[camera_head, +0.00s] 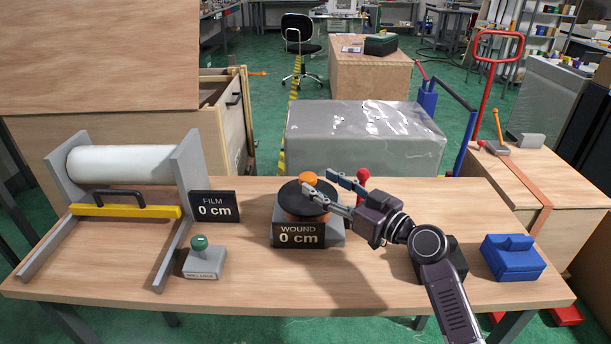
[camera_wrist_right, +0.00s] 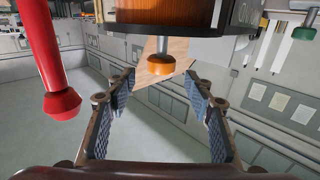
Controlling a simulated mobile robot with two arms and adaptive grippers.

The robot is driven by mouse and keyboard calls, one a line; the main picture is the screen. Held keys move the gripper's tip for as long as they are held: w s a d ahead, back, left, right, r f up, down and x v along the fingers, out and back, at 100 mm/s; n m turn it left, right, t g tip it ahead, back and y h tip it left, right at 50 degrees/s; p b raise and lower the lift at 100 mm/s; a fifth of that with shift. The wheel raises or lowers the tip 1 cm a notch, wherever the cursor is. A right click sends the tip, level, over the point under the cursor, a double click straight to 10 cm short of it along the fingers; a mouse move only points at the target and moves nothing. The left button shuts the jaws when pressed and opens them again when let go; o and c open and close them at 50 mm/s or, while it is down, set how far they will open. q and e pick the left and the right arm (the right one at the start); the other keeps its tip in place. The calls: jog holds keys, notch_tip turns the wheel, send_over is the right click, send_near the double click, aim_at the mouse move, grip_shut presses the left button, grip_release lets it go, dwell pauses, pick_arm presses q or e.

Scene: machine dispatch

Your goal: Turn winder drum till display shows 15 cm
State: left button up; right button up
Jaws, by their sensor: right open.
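The winder drum (camera_head: 300,201) has a black top disc with an orange knob (camera_head: 308,178) standing on it. It sits on a grey base (camera_head: 337,238), and its display (camera_head: 298,236) reads WOUND 0 cm. My right gripper (camera_head: 318,183) is open at the knob, one finger on the near side and one on the far side. In the right wrist view the knob (camera_wrist_right: 160,66) on its metal stem shows centrally near my open fingertips (camera_wrist_right: 160,84); contact cannot be told. The copper-coloured drum side (camera_wrist_right: 165,14) is at the top edge. My left gripper is not in view.
A red knob (camera_head: 362,176) stands just behind my right gripper. Left are a film roll (camera_head: 130,163) in a frame, a yellow bar (camera_head: 126,211), a FILM 0 cm display (camera_head: 215,206) and a green button (camera_head: 200,243). A blue box (camera_head: 512,260) is at the right.

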aim_at(313, 179)
jog(key=x, duration=0.4)
jog(key=shift+a+p, duration=0.15)
jog(key=shift+p, duration=0.15)
jog(key=shift+w+a+f, duration=0.1)
jog(key=shift+w+a, duration=0.25)
jog(key=shift+w, duration=0.1)
jog(key=c, duration=0.6)
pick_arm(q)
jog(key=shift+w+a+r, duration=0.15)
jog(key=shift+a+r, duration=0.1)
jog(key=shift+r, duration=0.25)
pick_arm(e)
grip_shut()
